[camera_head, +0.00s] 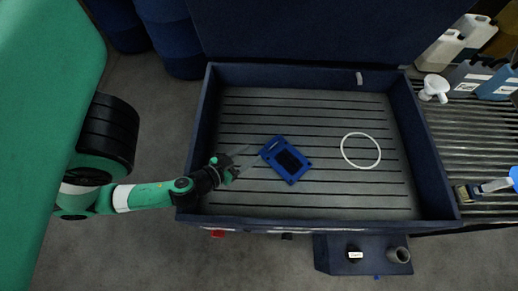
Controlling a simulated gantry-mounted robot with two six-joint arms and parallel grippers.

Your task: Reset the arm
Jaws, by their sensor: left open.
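My left arm comes in from the left over the near left corner of a dark blue tray (432,150) with a slatted grey floor. My left gripper (240,161) is open and appears empty, with its thin fingers pointing right. A blue rectangular part (286,160) with a dark opening lies on the slats just right of the fingertips. A gap seems to separate them, but the exact distance is hard to tell. A white ring (344,153) lies flat on the slats further right. My right gripper is not in view.
Several bottles and jugs (440,51) stand on a ribbed rack at the right, with a brush (467,193) at its near end. A small shelf (330,258) with a grey cup (398,255) juts out below the tray. Blue drums (172,45) stand behind left.

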